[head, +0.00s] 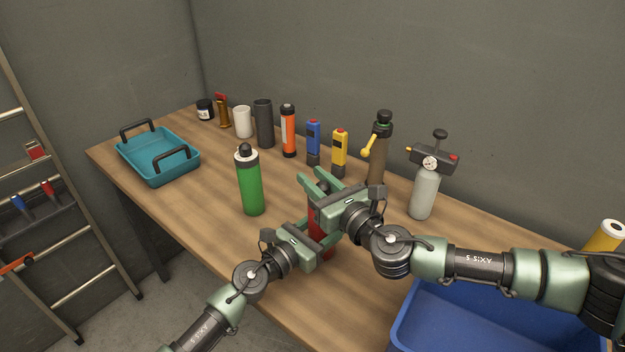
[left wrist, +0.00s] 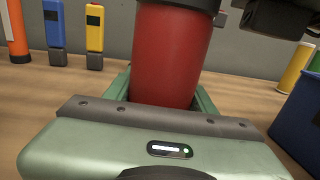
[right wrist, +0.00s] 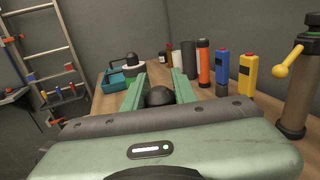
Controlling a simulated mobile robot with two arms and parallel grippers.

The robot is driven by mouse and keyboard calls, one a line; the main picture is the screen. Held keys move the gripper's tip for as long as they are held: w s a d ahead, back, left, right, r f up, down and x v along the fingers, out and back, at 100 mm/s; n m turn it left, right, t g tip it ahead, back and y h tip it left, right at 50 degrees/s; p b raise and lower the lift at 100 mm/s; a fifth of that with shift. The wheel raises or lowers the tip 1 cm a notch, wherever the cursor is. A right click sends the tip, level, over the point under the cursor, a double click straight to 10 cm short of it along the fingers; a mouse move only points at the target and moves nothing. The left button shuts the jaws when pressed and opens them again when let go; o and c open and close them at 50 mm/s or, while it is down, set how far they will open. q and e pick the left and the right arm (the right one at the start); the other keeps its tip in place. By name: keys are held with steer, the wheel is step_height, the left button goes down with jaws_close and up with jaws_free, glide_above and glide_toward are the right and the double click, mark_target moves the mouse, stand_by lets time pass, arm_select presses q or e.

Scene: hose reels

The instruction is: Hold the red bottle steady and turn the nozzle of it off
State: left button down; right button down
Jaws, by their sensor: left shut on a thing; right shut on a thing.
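The red bottle (head: 319,240) stands upright on the wooden table, partly hidden behind my grippers. In the left wrist view its red body (left wrist: 168,55) is between the fingers of my left gripper (head: 318,232), which is shut on it from the side. The bottle's black rounded nozzle (right wrist: 160,97) shows in the right wrist view, between the fingers of my right gripper (head: 318,186). The right gripper is shut on the nozzle, above the left gripper. In the head view the right gripper hides the nozzle.
A green bottle (head: 250,185) stands left of my grippers. A teal tray (head: 158,172) is at the far left end. Several bottles and canisters line the back, including a grey sprayer (head: 424,193). A blue bin (head: 450,325) is at the front right, below my right arm.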

arm_select(q)
steer(key=shift+f, duration=0.15)
arm_select(e)
steer(key=shift+w+d+m+t+h, duration=0.15)
steer(key=shift+m+t+h, duration=0.3)
steer(key=shift+m+h, duration=0.45)
steer(key=shift+d+m+t+h, duration=0.2)
steer(key=shift+m+t+h, duration=0.35)
steer(key=shift+h, duration=0.7)
steer(key=shift+w+d+m+t+h, duration=0.15)
steer(key=shift+m+t+h, duration=0.25)
steer(key=shift+m+h, duration=0.5)
steer(key=shift+d, duration=0.1)
steer(key=c, duration=1.1)
jaws_free()
arm_select(q)
steer(key=shift+s, duration=0.1)
arm_select(e)
steer(key=shift+s, duration=0.1)
steer(key=shift+s, duration=0.2)
steer(key=v, duration=1.1)
steer(key=shift+s, duration=0.3)
